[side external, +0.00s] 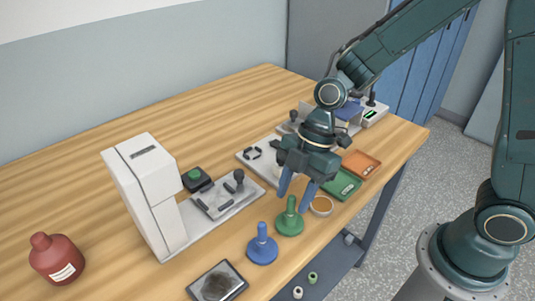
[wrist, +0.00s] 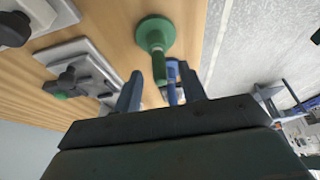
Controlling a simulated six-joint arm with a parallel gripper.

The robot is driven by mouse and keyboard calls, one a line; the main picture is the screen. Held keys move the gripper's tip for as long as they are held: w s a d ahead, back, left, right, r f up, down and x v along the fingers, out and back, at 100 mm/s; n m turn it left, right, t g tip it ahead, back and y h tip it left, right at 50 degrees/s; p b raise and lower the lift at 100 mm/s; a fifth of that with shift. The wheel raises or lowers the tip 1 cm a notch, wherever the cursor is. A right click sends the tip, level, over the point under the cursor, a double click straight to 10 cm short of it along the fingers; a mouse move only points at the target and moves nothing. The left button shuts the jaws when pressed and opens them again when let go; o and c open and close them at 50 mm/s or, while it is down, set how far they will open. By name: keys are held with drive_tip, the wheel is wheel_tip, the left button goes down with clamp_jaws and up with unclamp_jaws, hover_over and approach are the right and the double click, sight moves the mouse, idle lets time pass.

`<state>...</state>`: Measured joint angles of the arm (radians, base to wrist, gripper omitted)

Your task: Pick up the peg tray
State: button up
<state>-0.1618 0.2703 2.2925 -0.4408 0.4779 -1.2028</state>
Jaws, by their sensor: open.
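Two round bases with upright pegs stand near the table's front edge: a green one (side external: 290,222) and a blue one (side external: 262,249). I cannot tell which of them the task calls the peg tray. My gripper (side external: 294,201) points down over the green one, its two blue-grey fingers apart around the top of the green peg. In the wrist view the green base (wrist: 153,33) lies ahead, its peg reaching back between the spread fingers (wrist: 161,76). Contact with the peg cannot be made out. A blue piece (wrist: 172,95) shows beyond it, partly hidden.
A white machine (side external: 150,190), a red bottle (side external: 57,260) and a dark-topped plate (side external: 217,283) stand left. A round orange dish (side external: 321,206), a green tray (side external: 341,184) and an orange tray (side external: 361,164) lie close right of my gripper. Clamp fixtures sit behind.

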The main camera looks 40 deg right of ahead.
sight(290, 220)
drive_tip(key=shift+x, duration=1.1)
clamp_jaws()
